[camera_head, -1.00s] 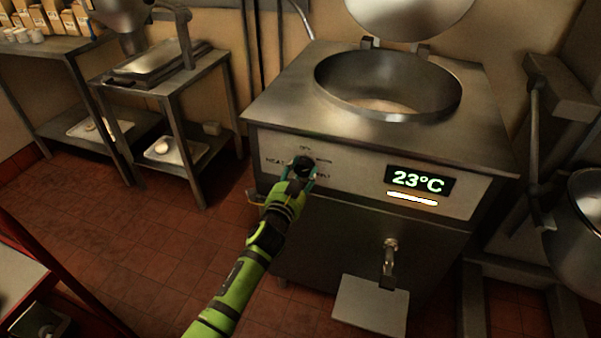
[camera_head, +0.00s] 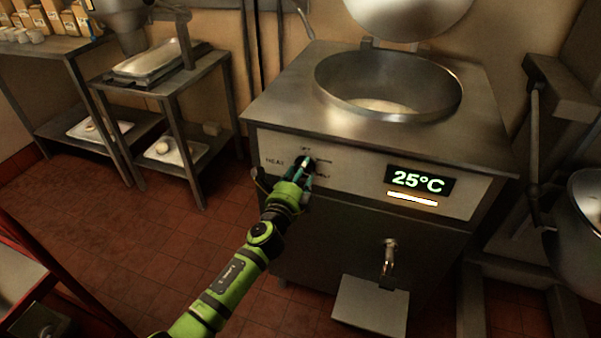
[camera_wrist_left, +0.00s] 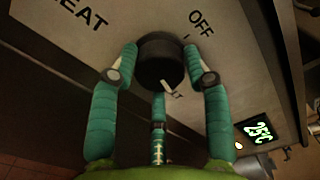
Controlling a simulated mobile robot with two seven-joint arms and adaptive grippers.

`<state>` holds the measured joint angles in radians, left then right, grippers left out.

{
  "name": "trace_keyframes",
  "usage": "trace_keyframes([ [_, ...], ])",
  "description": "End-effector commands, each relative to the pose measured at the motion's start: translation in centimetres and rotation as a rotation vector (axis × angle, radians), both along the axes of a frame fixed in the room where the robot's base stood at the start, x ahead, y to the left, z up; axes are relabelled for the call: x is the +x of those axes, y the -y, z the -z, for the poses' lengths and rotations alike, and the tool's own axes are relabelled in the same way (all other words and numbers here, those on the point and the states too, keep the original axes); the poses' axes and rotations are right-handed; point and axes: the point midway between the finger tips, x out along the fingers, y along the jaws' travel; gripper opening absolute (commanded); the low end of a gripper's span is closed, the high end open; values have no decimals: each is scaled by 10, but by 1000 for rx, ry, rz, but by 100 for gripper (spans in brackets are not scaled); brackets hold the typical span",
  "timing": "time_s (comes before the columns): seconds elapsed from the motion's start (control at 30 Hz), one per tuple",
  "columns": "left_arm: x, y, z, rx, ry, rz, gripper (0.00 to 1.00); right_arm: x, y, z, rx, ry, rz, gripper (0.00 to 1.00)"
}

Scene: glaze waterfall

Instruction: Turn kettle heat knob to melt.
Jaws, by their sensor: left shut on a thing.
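The black round heat knob (camera_head: 308,162) is on the kettle's front panel, below the OFF mark and right of the word HEAT. My left gripper (camera_head: 303,170) is shut on it. In the left wrist view, the teal fingers of my left gripper (camera_wrist_left: 163,68) sit on both sides of the knob (camera_wrist_left: 160,58), with a third finger below. The knob's white pointer mark faces down toward a partly hidden label ending in LT. The kettle (camera_head: 420,150) shows 25°C on its display (camera_head: 419,180). My right gripper is not in view.
The kettle's lid (camera_head: 408,15) is up and its bowl (camera_head: 388,85) is open. A drain tap (camera_head: 389,258) sticks out below the panel, above a small grey plate (camera_head: 371,306). A steel table (camera_head: 165,85) stands to the left, with clear tiled floor in front.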

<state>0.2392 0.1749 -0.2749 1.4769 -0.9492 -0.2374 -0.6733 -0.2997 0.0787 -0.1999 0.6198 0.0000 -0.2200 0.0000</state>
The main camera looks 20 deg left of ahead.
Motion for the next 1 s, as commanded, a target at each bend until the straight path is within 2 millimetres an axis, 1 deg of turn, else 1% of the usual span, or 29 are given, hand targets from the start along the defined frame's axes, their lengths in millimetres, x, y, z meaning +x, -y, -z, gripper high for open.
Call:
trace_keyframes([
  [0.03, 1, 0, -3, 36, 6, 1, 15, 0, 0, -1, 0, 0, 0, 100],
  [0.2, 1, 0, -3, 144, 9, 0, 15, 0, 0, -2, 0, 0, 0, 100],
  [0.4, 1, 0, -3, 224, 13, -1, 15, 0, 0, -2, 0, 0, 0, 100],
  [0.63, 1, 0, -3, 266, 15, -1, 15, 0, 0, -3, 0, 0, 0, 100],
  [1.0, 1, -1, -3, 272, 15, -2, 15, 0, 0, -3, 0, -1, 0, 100],
])
